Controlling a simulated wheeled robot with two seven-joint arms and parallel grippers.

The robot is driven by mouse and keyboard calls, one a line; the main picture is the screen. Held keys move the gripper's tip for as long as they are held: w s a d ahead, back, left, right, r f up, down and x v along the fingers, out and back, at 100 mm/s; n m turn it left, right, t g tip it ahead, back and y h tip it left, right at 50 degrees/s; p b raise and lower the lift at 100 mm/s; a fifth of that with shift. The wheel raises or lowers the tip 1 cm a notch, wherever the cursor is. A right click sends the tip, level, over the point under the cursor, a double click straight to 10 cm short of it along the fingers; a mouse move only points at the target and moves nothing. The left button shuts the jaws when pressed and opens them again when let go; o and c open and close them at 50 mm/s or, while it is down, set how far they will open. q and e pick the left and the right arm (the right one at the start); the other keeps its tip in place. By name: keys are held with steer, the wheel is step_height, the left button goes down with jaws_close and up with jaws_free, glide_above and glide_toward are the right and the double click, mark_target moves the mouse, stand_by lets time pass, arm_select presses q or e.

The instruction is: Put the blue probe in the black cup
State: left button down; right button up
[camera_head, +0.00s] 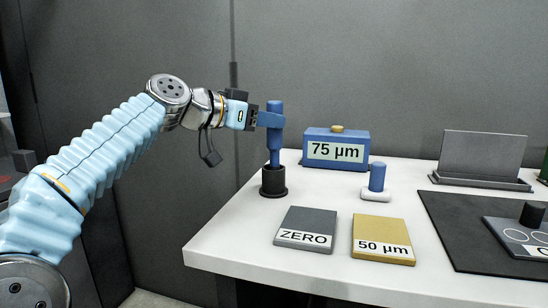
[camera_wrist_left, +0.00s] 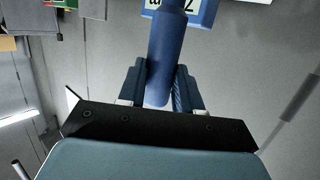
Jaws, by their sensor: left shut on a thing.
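My left gripper (camera_head: 268,119) is shut on the upper part of the blue probe (camera_head: 274,146) and holds it upright. The black cup (camera_head: 273,183) stands near the left edge of the white table, right under the probe. The probe's lower end is at the cup's mouth; I cannot tell whether it is just above the rim or a little inside. In the left wrist view the probe (camera_wrist_left: 165,58) sits between the two fingers of my left gripper (camera_wrist_left: 158,85), and the cup is not visible. My right gripper is not in view.
A blue gauge box (camera_head: 336,149) reading 75 µm stands behind, right of the cup. A small blue piece on a white base (camera_head: 376,181) is beside it. A grey ZERO plate (camera_head: 306,226) and a yellow 50 µm plate (camera_head: 384,241) lie in front. A dark mat (camera_head: 450,222) is at right.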

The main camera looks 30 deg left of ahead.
mark_target(268, 142)
arm_select(q)
steer(key=shift+f+b, duration=0.5)
steer(key=shift+f, duration=1.85)
steer(key=shift+f, duration=0.1)
steer(key=c, duration=0.8)
jaws_free()
steer(key=v, duration=1.2)
steer(key=shift+b, duration=0.4)
